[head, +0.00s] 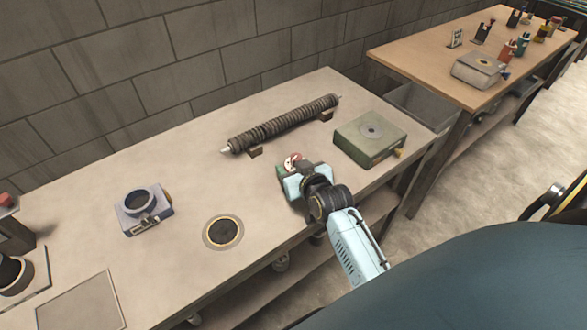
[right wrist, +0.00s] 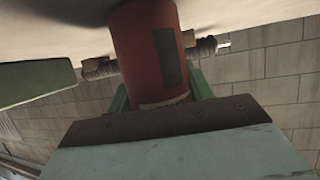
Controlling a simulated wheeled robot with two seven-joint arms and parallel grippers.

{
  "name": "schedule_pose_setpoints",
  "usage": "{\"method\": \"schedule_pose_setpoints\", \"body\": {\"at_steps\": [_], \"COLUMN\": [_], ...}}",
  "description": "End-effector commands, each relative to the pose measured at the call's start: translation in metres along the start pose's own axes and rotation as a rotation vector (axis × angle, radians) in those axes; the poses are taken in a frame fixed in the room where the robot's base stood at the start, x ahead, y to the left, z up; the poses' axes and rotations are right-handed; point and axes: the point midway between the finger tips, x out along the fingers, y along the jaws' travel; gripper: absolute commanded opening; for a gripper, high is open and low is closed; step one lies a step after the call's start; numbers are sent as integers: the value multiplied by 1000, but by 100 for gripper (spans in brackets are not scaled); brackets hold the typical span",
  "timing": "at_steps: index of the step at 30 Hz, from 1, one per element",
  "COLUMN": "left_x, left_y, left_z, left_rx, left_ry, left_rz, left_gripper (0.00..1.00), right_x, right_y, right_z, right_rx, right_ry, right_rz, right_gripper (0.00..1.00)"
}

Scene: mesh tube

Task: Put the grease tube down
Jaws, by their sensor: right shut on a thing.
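My right gripper (head: 296,174) is over the front part of the near workbench (head: 100,195), between the spring-like roller and the bench's front edge. It is shut on the red grease tube (right wrist: 148,50). In the head view only a small red and white part of the tube (head: 291,162) shows past the gripper. In the right wrist view the bench surface is at the top, and the tube's far end meets a dark shadow there. The tube is at or very close to the bench top; I cannot tell whether it touches. My left gripper is not in view.
A ribbed roller (head: 285,123) lies on small blocks behind the gripper. A green box (head: 369,138) stands to the right. A round dark-centred disc (head: 223,232) and a blue-grey device (head: 143,208) are to the left. A second table (head: 420,55) stands at the back right.

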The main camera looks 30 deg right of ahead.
Motion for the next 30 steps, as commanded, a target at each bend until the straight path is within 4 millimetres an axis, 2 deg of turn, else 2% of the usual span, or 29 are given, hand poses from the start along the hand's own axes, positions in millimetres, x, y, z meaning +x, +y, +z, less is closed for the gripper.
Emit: {"method": "schedule_pose_setpoints", "body": {"at_steps": [10, 11, 16, 26, 30], "left_x": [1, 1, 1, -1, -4], "left_y": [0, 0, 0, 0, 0], "left_z": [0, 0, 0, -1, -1], "left_rx": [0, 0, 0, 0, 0], "left_ry": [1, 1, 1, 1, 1], "left_rz": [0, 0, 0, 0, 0], "left_gripper": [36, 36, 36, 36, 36], "right_x": [2, 2, 1, 0, -18], "right_y": [0, 0, 0, 0, 0], "right_z": [2, 3, 2, -1, 0], "right_rx": [-1, -1, 0, 0, -1], "right_ry": [4, 3, 3, 3, 0], "right_rz": [0, 0, 0, 0, 0], "right_gripper": [25, 53, 73, 73, 73]}}
